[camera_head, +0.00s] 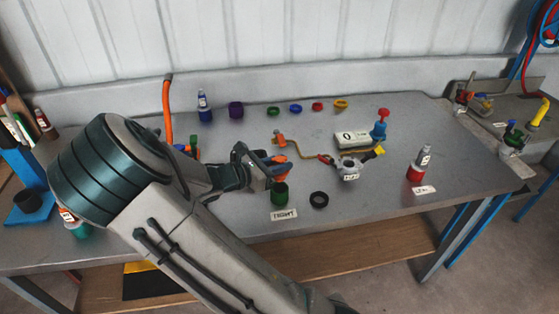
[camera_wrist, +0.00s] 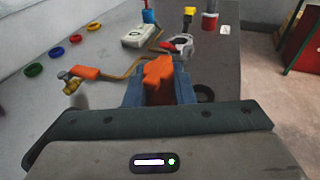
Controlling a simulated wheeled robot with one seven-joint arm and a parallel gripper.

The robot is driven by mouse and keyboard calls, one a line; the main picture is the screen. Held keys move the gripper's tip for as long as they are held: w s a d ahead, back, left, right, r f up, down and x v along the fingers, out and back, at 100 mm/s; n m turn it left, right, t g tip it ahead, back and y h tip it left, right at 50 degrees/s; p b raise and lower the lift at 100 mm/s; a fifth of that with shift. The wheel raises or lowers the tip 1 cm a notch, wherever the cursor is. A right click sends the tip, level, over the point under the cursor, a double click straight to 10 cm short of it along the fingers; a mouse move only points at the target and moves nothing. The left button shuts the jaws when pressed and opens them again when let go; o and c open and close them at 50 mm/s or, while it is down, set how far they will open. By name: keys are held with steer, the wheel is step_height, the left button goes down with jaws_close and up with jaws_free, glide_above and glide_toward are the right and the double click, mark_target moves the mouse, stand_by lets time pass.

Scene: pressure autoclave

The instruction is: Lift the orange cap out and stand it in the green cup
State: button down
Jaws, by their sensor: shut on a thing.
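The orange cap (camera_wrist: 158,72) is between the blue fingers of my gripper (camera_wrist: 158,92) in the wrist view. My gripper is shut on it. In the head view my gripper (camera_head: 274,166) holds the orange cap (camera_head: 281,158) just above the green cup (camera_head: 280,195), on the front part of the bench. The fingers hide part of the cap. The cup's rim is close under the gripper, and I cannot tell whether the cap's lower end is inside the cup or above it. The cup is hidden in the wrist view.
A black ring (camera_head: 319,200) lies right of the cup, and a label (camera_head: 284,214) in front. A silver fitting (camera_head: 348,168) with a hose (camera_head: 307,152) and a white box (camera_head: 352,140) stand farther right. Colored rings (camera_head: 296,109) line the back. A red-based bottle (camera_head: 414,172) is at right.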

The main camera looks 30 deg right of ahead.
steer(key=shift+f+b, duration=0.5)
steer(key=shift+f, duration=0.7)
steer(key=shift+p, duration=0.75)
stand_by(0.7)
steer(key=shift+f+b, duration=1.4)
steer(key=shift+f, duration=0.85)
steer(key=c, duration=1.1)
jaws_free()
steer(key=shift+c, duration=0.2)
steer(key=v, duration=1.3)
steer(key=shift+a+b, duration=0.35)
steer(key=shift+a, duration=0.05)
